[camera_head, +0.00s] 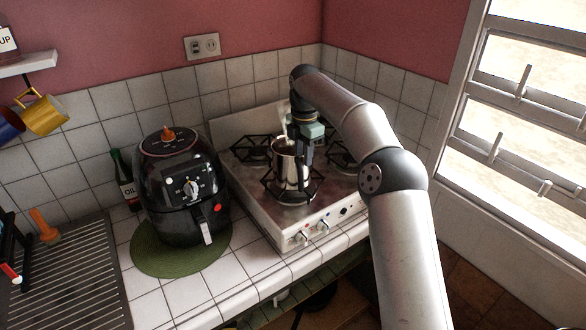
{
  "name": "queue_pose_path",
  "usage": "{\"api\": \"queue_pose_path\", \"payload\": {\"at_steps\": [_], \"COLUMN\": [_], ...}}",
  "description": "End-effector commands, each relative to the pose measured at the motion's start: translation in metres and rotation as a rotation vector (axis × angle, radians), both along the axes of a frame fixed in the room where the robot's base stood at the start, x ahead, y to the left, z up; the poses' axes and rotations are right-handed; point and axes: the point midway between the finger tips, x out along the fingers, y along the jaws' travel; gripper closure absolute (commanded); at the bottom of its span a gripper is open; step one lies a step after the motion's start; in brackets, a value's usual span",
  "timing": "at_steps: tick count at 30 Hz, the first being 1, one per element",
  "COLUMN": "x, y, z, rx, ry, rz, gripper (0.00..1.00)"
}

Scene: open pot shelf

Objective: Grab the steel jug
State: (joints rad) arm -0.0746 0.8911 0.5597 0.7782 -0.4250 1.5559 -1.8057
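The steel jug (286,170) stands upright on the front burner of the stove (265,205), with something pale sticking up at its rim. My gripper (306,158) points down at the right side of the jug, overlapping its upper right edge in this view. The fingertips are small and dark against the jug and burner. I cannot tell whether they touch the jug or are closed on it. The jug's right side is partly hidden by my gripper.
A black air fryer (180,190) on a green round mat (150,258) stands left of the stove. An oil bottle (124,180) is behind it. A ribbed drainboard (75,285) lies at the left. Tiled walls close off the back, and a window (525,110) is at the right.

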Motion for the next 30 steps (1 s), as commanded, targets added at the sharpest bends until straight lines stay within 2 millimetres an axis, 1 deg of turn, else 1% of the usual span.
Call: {"api": "queue_pose_path", "payload": {"at_steps": [6,9,12,18,19,20,21,22,30], "x": [0.000,0.000,0.000,0.000,0.000,0.000,0.000,0.000,0.000], "y": [-0.001,-0.001,-0.001,0.000,0.000,-0.001,-0.001,0.000,0.000], "z": [-0.034,-0.046,-0.051,-0.052,-0.052,-0.052,-0.052,-0.052,-0.052], "rx": [-0.002,-0.001,0.000,-0.001,-0.001,-0.001,-0.001,-0.001,-0.001], "ry": [0.002,0.002,0.000,-0.001,-0.001,-0.001,-0.001,-0.001,-0.001], "rz": [-0.002,-0.002,-0.002,-0.003,-0.003,-0.003,-0.003,-0.003,-0.003], "gripper": [0.72,0.72,0.72,0.72,0.78,0.86,0.97,1.00,1.00]}}
